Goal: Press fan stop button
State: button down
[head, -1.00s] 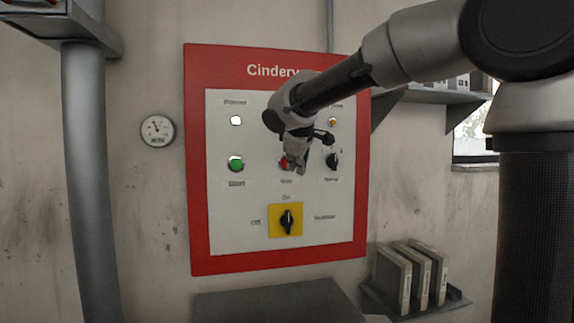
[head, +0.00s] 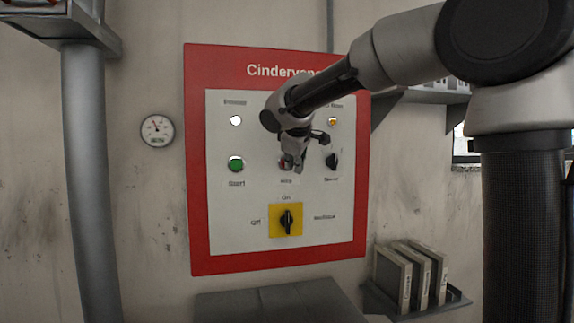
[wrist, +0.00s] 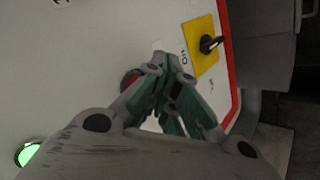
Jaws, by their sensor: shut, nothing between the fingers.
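The red button (head: 283,163) sits on a white panel (head: 222,205) in a red frame, right of the green start button (head: 236,164). It is mostly hidden behind my gripper (head: 290,168) in the head view. My gripper is shut and empty, with its tips in front of or beside the red button. In the wrist view the red button (wrist: 130,78) shows partly beside the fingers, and my gripper (wrist: 168,62) points toward the panel. I cannot tell whether the tips touch it. The green button (wrist: 27,154) is lit in the wrist view.
A black rotary switch (head: 287,221) on a yellow plate is below the red button. A black selector (head: 332,161) is to its right, close to my gripper. A grey pipe (head: 88,170) stands at left; a shelf with binders (head: 410,277) is at lower right.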

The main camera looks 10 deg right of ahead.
jog(key=shift+w, duration=0.2)
dwell(0.6)
jog(key=shift+w, duration=0.25)
jog(key=shift+w, duration=0.4)
dwell(0.7)
dwell(0.3)
jog(key=shift+s, duration=0.85)
jog(key=s, duration=0.5)
dwell(0.5)
